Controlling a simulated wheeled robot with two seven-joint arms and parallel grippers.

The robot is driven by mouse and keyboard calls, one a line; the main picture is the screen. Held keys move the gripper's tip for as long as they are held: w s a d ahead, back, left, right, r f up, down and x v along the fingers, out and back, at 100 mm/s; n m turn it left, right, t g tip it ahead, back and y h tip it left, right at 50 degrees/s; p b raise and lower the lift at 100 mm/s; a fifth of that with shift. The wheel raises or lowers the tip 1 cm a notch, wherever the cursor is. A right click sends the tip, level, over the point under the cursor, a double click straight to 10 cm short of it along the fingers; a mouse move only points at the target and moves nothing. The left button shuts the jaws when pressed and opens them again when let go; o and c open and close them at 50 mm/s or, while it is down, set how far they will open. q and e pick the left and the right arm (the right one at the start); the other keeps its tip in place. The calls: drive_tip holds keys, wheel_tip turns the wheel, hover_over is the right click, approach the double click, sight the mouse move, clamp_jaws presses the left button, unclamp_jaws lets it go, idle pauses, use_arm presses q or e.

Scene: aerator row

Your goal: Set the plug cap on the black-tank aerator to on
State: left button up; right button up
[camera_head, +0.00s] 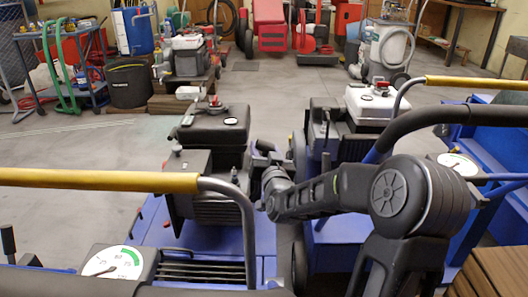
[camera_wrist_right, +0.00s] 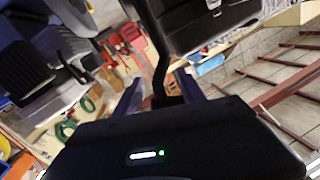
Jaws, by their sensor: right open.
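The black-tank aerator stands left of centre in the head view, with its black tank (camera_head: 215,128) on top of a dark engine. My right arm reaches in from the right, and its wrist end is close to the right side of this engine. The fingertips cannot be made out there. In the right wrist view my right gripper (camera_wrist_right: 160,88) is open, its two fingers apart. A dark curved rod or lead (camera_wrist_right: 154,50) runs down between the fingers. I cannot tell whether they touch it. I cannot clearly pick out the plug cap. My left gripper is not in view.
A second aerator with a white tank (camera_head: 372,105) stands close by on the right, leaving a narrow gap. A yellow-gripped handlebar (camera_head: 100,180) crosses the left foreground, above a round gauge (camera_head: 112,263). Open floor (camera_head: 75,148) lies at the left.

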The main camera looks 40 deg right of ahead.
drive_tip(key=shift+w+d, duration=0.2)
drive_tip(key=shift+w, duration=0.15)
drive_tip(key=shift+c, duration=0.5)
clamp_jaws()
idle(0.8)
